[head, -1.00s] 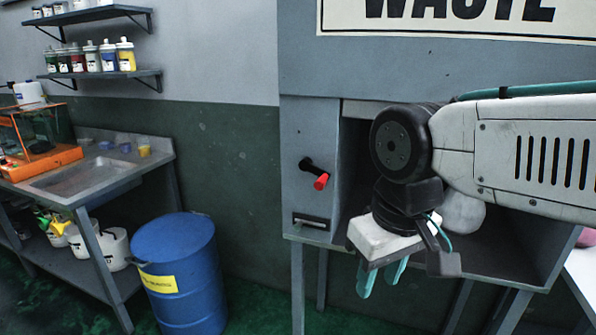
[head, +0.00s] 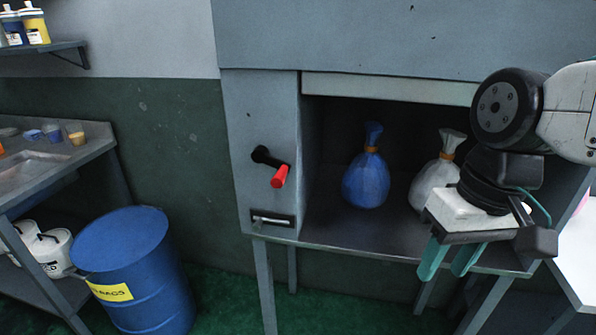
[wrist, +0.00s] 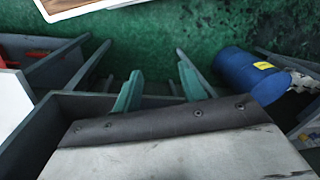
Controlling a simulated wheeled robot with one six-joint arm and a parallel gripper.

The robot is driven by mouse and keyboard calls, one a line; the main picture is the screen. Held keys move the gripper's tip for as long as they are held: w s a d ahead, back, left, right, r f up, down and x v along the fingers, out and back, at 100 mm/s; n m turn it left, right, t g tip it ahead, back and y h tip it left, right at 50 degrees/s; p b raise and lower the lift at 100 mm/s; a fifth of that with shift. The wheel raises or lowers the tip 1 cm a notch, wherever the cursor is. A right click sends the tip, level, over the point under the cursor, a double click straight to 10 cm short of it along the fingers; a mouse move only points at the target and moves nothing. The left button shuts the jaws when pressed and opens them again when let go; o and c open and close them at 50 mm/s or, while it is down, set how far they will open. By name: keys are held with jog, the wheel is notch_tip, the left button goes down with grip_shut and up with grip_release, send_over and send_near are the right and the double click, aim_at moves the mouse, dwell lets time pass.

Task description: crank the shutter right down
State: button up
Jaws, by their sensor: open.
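The shutter (head: 390,88) shows in the head view as a pale strip along the top of the grey cabinet's opening; most of the opening is uncovered. The crank (head: 268,158) is on the cabinet's left front panel, a black arm with a red handle (head: 280,176) pointing down and right. My gripper (head: 452,262) is at the right, in front of the opening's lower edge, well apart from the crank. Its two teal fingers are open and empty, pointing down. In the wrist view the fingers (wrist: 158,90) stand apart with nothing between them; the crank does not show there.
A blue bag (head: 366,183) and a white bag (head: 433,186) sit inside the cabinet, the white one partly behind my gripper. A blue drum (head: 130,270) stands on the floor at left, beside a sink bench (head: 60,170). The space before the crank is clear.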

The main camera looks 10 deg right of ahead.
jog(key=w+a+n+g+y, duration=0.2)
jog(key=w+a+g+y, duration=0.3)
jog(key=w+a+y, duration=1)
jog(key=w+f+m+t+y, duration=0.1)
jog(key=w+f+t+y, duration=0.2)
jog(key=w, duration=0.8)
jog(key=a+r+t, duration=0.1)
jog(key=a, duration=0.6)
jog(key=shift+r, duration=0.35)
grip_shut()
